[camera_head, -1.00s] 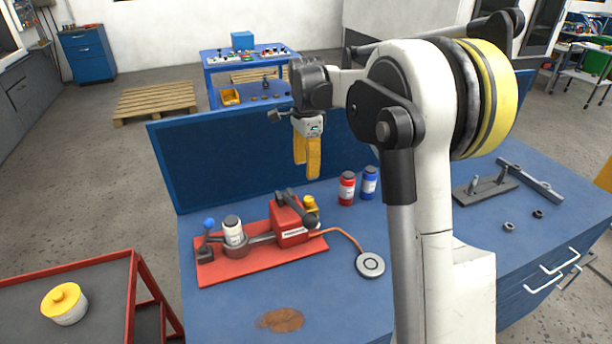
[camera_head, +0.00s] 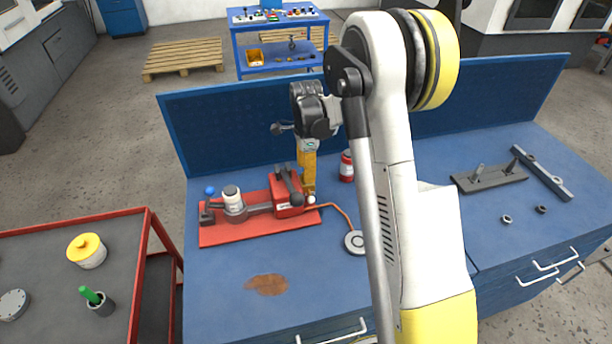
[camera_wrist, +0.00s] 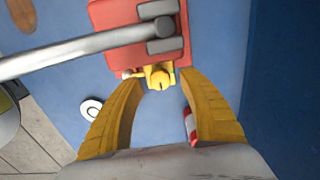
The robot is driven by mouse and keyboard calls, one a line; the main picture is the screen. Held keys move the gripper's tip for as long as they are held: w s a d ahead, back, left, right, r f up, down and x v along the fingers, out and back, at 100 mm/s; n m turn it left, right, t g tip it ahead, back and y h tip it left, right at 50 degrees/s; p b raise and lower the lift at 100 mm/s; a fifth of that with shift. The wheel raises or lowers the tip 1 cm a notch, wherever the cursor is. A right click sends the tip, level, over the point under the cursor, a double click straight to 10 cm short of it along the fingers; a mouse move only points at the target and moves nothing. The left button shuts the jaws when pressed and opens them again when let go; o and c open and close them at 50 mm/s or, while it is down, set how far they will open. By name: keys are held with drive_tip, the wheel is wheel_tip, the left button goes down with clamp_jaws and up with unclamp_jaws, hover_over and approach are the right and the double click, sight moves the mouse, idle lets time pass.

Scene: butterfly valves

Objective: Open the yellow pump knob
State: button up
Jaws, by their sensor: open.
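The yellow pump knob (camera_wrist: 160,79) sits at the edge of the red pump body (camera_wrist: 110,62), seen from above in the wrist view. My gripper (camera_wrist: 160,84) is open, with one yellow finger on each side of the knob in that picture. I cannot tell whether either fingertip touches it. In the head view my gripper (camera_head: 309,188) points down at the right end of the red pump (camera_head: 288,209). There the fingers hide most or all of the knob. A grey bar handle (camera_wrist: 70,50) crosses the wrist view over the pump.
The pump stands on a red plate (camera_head: 222,236) on the blue workbench (camera_head: 220,290). A red bottle (camera_head: 346,168) stands just right of my gripper. An orange hose leads to a round grey disc (camera_head: 355,243). A blue back panel (camera_head: 230,130) rises behind. The bench front is mostly clear.

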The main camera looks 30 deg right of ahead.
drive_tip(key=shift+f, duration=0.8)
clamp_jaws()
drive_tip(key=shift+n+b, duration=0.4)
drive_tip(key=shift+n, duration=0.3)
unclamp_jaws()
